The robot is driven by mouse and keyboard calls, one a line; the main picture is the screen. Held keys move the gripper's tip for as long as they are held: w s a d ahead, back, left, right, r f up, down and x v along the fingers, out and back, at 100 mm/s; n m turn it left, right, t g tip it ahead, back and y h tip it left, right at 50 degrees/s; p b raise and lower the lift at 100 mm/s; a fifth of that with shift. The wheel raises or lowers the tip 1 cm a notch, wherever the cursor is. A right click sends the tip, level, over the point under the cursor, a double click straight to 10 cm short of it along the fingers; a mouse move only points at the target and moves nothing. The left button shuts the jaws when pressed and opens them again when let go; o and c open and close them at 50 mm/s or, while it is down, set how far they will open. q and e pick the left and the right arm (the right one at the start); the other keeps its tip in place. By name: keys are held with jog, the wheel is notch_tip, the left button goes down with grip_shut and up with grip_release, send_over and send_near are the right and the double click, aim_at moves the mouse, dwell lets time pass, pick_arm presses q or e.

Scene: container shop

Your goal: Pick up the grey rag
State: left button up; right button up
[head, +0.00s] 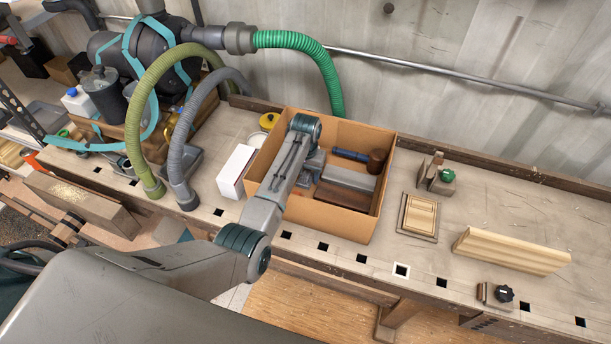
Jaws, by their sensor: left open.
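A cardboard box (345,222) stands open on the workbench. In it lies a smooth grey piece (349,178), which may be the grey rag; I cannot tell cloth from a solid block here. My left arm reaches over the box's left part, with its wrist bent down. My left gripper (312,172) is open inside the box, close to the left end of the grey piece. Its fingertips are small and partly hidden, so contact is unclear. My right gripper is out of view.
A mallet (372,160) and a brown block (343,196) flank the grey piece in the box. A white box (236,172) and hoses (181,150) stand to the left. A framed wood panel (419,215) and moulding (511,250) lie to the right, with free bench between.

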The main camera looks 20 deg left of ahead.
aim_at(306, 172)
pick_arm(q)
jog(key=c, duration=0.7)
jog(key=shift+c, duration=0.2)
jog(key=shift+r, duration=0.15)
notch_tip(306, 172, up, 8)
jog(key=shift+r+b, duration=0.2)
jog(key=shift+b, duration=0.9)
jog(key=shift+r, duration=0.7)
